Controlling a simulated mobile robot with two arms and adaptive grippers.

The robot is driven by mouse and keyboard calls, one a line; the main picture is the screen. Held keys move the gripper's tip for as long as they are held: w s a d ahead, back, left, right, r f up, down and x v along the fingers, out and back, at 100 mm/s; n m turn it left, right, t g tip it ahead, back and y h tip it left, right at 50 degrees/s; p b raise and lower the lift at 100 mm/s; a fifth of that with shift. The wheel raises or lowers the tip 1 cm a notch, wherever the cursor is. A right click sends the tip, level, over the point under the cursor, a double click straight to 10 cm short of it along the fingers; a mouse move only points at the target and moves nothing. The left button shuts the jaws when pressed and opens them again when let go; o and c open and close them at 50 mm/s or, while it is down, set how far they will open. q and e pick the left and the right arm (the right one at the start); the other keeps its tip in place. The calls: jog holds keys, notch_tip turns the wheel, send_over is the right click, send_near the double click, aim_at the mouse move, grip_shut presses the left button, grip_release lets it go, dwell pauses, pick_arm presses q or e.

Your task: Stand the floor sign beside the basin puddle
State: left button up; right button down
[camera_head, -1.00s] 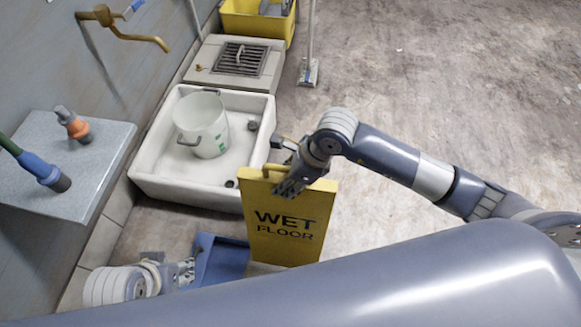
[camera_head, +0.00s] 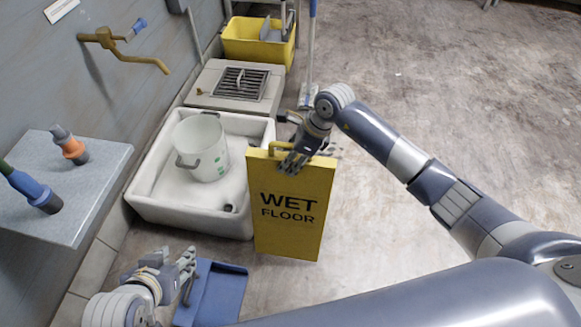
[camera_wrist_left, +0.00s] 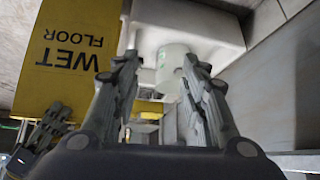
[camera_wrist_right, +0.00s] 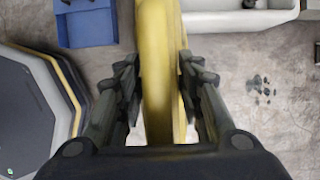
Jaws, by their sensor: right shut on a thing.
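The yellow floor sign (camera_head: 289,234), lettered WET FLOOR, is upright beside the front right corner of the white basin (camera_head: 190,217). I cannot tell whether its foot touches the floor. My right gripper (camera_head: 293,163) is shut on its top edge; in the right wrist view the yellow sign (camera_wrist_right: 157,75) runs between the fingers. The sign also shows in the left wrist view (camera_wrist_left: 75,30). My left gripper (camera_head: 190,262) is open and empty, low in front of the basin; its fingers (camera_wrist_left: 157,62) stand apart in its wrist view. A dark spotted patch (camera_wrist_right: 260,88) on the floor is visible in the right wrist view.
A white bucket (camera_head: 203,160) stands in the basin. A blue tray (camera_head: 215,292) lies on the floor near my left gripper. A grey shelf (camera_head: 95,195) juts from the left wall. A drain grate (camera_head: 240,83) and yellow bin (camera_head: 262,48) are behind. Floor at right is clear.

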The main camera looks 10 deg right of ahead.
pick_arm(q)
jog(key=w, duration=0.1)
jog(key=w+d+r+t, duration=0.1)
jog(key=w+r+t, duration=0.1)
jog(key=w, duration=0.1)
jog(key=shift+d+r+h+b, duration=0.2)
jog(key=shift+r+h+b, duration=0.05)
jog(key=shift+h+b, duration=0.1)
pick_arm(e)
notch_tip(320, 180, down, 3)
jog(key=c, duration=1.1)
grip_release()
jog(key=shift+s+f, duration=0.1)
